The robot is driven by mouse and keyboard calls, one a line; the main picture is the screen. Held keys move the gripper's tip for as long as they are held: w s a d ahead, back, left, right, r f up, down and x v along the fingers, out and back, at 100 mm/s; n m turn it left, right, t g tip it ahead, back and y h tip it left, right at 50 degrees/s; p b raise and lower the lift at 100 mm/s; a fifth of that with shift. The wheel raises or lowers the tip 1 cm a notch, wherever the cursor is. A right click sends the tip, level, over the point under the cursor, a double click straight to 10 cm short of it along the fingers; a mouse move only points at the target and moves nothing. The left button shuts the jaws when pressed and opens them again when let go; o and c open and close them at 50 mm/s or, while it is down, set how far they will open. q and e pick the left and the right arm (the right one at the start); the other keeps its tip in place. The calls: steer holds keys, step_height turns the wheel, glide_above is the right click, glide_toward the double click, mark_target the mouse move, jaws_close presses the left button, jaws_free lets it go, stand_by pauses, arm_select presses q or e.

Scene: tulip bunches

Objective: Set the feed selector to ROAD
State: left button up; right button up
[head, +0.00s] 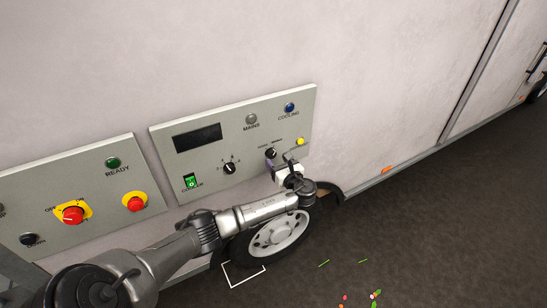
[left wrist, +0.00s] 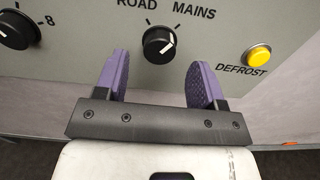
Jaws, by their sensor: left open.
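The feed selector is a round black knob (left wrist: 159,43) with a white pointer line, under the printed words ROAD and MAINS. The line slants up and right, toward MAINS. In the head view the selector (head: 270,153) sits low on the right part of the grey control panel (head: 219,126). My left gripper (left wrist: 158,72) is open and empty. Its purple fingers are spread wide, to the left and right of the knob and slightly below it in the picture, with no visible contact. In the head view the gripper (head: 284,165) is just below the selector. My right gripper is out of view.
A yellow DEFROST button (left wrist: 257,55) is right of the selector, and a numbered dial (head: 229,168) is left of it. A green-lit COOLER switch (head: 190,181) is further left. A wheel (head: 277,235) is below.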

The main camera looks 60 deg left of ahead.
mark_target(273, 155)
arm_select(q)
steer(key=shift+a, duration=1.7)
steer(key=shift+c, duration=0.4)
